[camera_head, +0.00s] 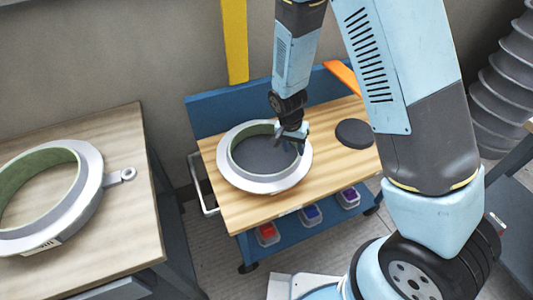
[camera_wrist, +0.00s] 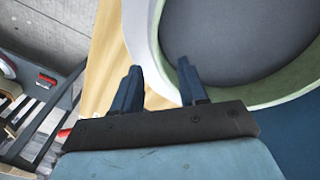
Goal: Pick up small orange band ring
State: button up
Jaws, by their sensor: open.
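I cannot make out a small orange band ring in either view. A round mould ring (camera_head: 236,178) with a pale flange and green inner wall lies on the wooden top of a blue cart; it also shows in the wrist view (camera_wrist: 152,45). My gripper (camera_head: 299,147) is over the ring's right side. In the wrist view my gripper (camera_wrist: 160,70) has its two fingers apart, with part of the ring's rim showing between them. Whether they touch the rim cannot be told. A dark grey surface (camera_head: 262,155) fills the ring's middle.
A flat dark disc (camera_head: 354,133) lies on the cart top (camera_head: 235,217), right of the ring. An orange piece (camera_head: 343,74) shows partly behind my arm. A larger ring mould (camera_head: 84,205) lies on the left table (camera_head: 130,240). Small bins (camera_head: 268,233) sit below the cart top.

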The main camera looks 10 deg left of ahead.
jog(key=shift+w+d+f, duration=0.1)
jog(key=shift+d+f, duration=0.05)
jog(key=shift+f, duration=0.7)
jog(key=shift+w+d+f, duration=0.1)
jog(key=shift+d+f, duration=0.05)
jog(key=shift+f, duration=0.7)
jog(key=shift+w+d+f, duration=0.1)
jog(key=shift+d+f, duration=0.05)
jog(key=shift+f, duration=0.7)
grip_shut()
